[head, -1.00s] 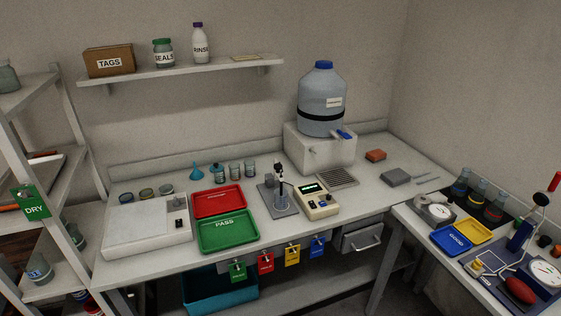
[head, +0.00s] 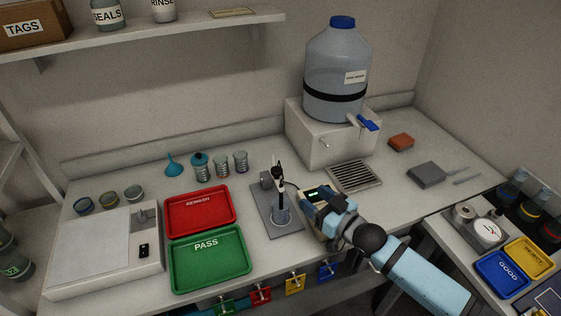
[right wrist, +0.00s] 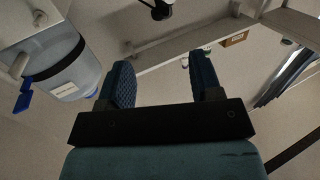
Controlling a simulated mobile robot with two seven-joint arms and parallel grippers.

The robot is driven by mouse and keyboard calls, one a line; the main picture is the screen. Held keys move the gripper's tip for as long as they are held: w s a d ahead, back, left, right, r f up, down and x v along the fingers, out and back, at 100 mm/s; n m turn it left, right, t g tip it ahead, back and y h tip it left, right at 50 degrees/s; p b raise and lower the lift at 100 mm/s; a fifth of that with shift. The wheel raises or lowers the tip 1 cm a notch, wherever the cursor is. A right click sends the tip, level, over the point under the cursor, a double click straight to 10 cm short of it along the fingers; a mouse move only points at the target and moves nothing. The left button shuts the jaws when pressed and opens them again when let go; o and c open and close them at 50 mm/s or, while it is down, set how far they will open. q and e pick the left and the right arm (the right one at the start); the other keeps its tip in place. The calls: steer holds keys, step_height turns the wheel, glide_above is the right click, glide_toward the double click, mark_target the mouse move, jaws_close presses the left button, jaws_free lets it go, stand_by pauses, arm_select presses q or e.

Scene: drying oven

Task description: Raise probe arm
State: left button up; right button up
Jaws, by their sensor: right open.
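The probe stand has a grey base (head: 265,222) and an upright post with a dark probe arm (head: 278,172) at its top. My right gripper (head: 318,198) is open and empty, just right of the stand, and partly covers the beige meter (head: 308,190). In the right wrist view, its two blue fingers (right wrist: 160,82) are spread apart with nothing between them. A dark part, probably the probe arm (right wrist: 160,10), shows beyond them at the top edge. My left gripper is not in view.
A red tray (head: 170,222) and a green PASS tray (head: 176,275) lie left of the stand. A large water carboy (head: 325,65) on a white block stands behind, with a drain grille (head: 354,184) in front. Several small jars stand behind the red tray.

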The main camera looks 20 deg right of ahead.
mark_target(280, 173)
steer(key=p+x, duration=0.2)
steer(key=x, duration=1)
steer(key=shift+w+a+r, duration=0.1)
steer(key=shift+a+r, duration=0.1)
steer(key=shift+w+a+f, duration=0.1)
steer(key=shift+w+a, duration=0.15)
steer(key=shift+w, duration=0.3)
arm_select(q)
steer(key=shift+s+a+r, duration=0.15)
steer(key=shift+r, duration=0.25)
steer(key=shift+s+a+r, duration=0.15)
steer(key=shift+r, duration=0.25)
